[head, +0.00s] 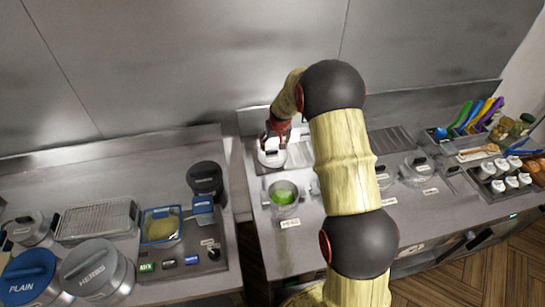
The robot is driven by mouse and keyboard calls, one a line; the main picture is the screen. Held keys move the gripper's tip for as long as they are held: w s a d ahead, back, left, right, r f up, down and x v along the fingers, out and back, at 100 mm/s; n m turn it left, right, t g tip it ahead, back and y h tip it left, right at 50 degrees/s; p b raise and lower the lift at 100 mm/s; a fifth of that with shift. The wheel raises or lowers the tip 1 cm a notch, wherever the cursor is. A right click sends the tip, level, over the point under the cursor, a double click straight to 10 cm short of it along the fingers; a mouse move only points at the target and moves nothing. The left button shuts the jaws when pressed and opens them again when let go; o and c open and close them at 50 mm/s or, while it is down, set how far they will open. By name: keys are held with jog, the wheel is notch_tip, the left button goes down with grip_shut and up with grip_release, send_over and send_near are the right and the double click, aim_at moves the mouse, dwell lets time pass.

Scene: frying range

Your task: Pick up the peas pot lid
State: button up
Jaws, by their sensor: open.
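The peas pot (284,209) stands uncovered on the steel counter at the middle, with green contents showing and a small white label in front. A round pale lid (272,160) with a dark handle lies behind it and slightly left, near the back of the counter; it appears to be the peas pot lid. My gripper (275,147) is open and points down right over this lid, with its fingers close to the handle. I cannot tell whether the fingers touch it. My arm hides part of the counter to the right of the pot.
A lidded pot (416,168) stands to the right of my arm. White-capped jars (498,187) and coloured-handled tools (470,118) are at far right. On the left counter are a wire rack (97,220), a dark pot (205,178) and large lidded containers (97,272). A gap separates the counters.

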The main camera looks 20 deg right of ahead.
aim_at(272, 150)
jog(key=shift+w+a+f, duration=0.1)
jog(key=shift+w+f, duration=0.1)
jog(key=shift+f, duration=0.2)
jog(key=shift+w+a+f, duration=0.1)
jog(key=shift+w+f, duration=0.05)
jog(key=shift+f, duration=0.25)
jog(key=shift+x, duration=2.3)
jog(key=shift+a, duration=0.15)
jog(key=shift+c, duration=0.8)
jog(key=shift+s, duration=0.1)
jog(key=c, duration=1.1)
jog(key=shift+c, duration=0.2)
